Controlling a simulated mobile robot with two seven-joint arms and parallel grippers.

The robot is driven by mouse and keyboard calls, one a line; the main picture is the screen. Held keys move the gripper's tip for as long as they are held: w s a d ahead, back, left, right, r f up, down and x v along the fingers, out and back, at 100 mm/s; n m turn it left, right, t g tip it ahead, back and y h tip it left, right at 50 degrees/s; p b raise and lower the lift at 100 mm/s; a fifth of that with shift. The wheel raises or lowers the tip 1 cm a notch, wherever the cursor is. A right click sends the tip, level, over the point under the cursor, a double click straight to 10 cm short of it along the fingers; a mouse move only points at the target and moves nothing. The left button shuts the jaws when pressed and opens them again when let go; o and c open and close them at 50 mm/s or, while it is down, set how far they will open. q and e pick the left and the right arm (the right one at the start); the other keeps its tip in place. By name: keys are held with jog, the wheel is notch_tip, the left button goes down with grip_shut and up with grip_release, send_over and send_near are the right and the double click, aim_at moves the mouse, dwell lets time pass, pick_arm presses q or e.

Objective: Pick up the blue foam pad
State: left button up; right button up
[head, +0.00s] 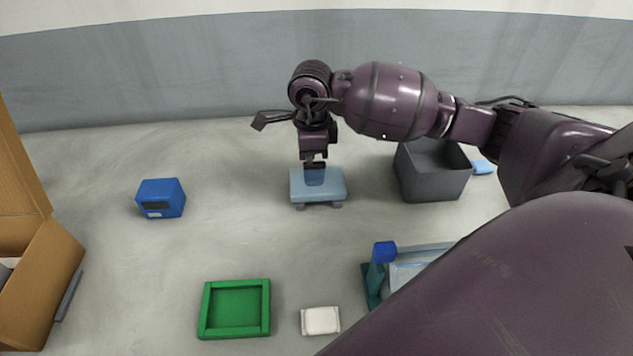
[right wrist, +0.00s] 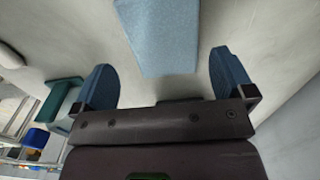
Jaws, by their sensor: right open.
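The blue foam pad (head: 334,189) is a light blue block near the middle of the floor in the head view, raised on small dark supports. In the right wrist view the pad (right wrist: 165,35) lies between and ahead of the spread fingers of my right gripper (right wrist: 163,72), which hold nothing. A gap shows on both sides of the pad. My left gripper is not in view.
A grey bin (head: 432,188) stands right of the pad, with a small blue piece (head: 483,167) beside it. A blue box (head: 160,190) sits left. A green tray (head: 235,334), a white packet (head: 320,320) and a teal stand (head: 373,285) are nearer. A cardboard box (head: 45,285) is far left.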

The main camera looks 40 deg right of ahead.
jog(key=shift+w+f, duration=0.1)
jog(key=shift+f, duration=3.1)
jog(key=c, duration=0.6)
jog(key=shift+o, duration=0.2)
